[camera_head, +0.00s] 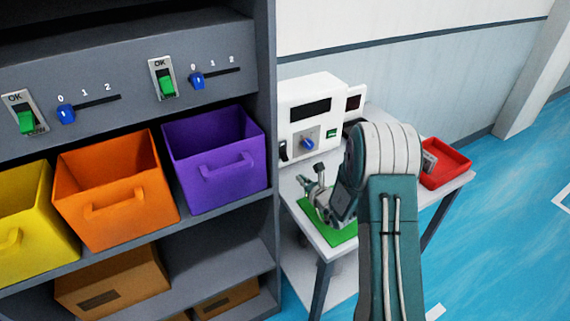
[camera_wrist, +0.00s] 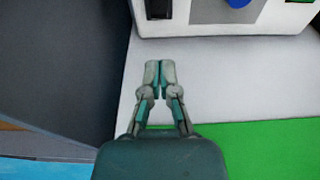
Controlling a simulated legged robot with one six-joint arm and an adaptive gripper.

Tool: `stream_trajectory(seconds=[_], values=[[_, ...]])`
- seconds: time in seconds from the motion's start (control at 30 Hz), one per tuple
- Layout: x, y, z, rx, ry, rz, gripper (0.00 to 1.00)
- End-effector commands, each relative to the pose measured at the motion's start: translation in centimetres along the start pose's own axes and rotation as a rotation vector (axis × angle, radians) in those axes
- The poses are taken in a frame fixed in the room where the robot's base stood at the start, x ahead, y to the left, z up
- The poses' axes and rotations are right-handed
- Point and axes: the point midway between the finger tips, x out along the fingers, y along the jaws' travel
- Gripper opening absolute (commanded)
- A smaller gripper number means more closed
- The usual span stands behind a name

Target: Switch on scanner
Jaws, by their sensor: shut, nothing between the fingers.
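The scanner (camera_head: 318,112) is a white box with a dark display at the back of the small white table. Its front has a dark switch (camera_head: 283,151) at the lower left, a blue knob (camera_head: 308,144) and a green button (camera_head: 331,134). In the wrist view the scanner's lower edge (camera_wrist: 205,27) is at the top, with the dark switch (camera_wrist: 158,9) and part of the blue knob (camera_wrist: 238,3). My gripper (camera_wrist: 159,68) is shut and empty over the white tabletop, in front of the scanner and apart from it. It also shows in the head view (camera_head: 304,182).
A green mat (camera_head: 342,236) lies on the table (camera_head: 300,213). A red tray (camera_head: 447,165) stands at its right. A grey shelf (camera_head: 270,60) with yellow, orange and purple bins (camera_head: 215,160) and slider panels stands close on the left. Blue floor is open at the right.

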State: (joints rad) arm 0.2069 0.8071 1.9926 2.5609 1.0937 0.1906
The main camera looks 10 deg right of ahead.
Motion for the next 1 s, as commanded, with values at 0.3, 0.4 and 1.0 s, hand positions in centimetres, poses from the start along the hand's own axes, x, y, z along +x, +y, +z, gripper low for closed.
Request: stream_trajectory(seconds=[0.3,0.4,1.0], values=[[0.7,0.1,0.0,-0.003,0.000,0.002,0.00],[2.1,0.1,0.0,-0.004,0.000,0.004,0.00],[10.0,0.2,0.0,-0.003,0.000,0.003,0.00]])
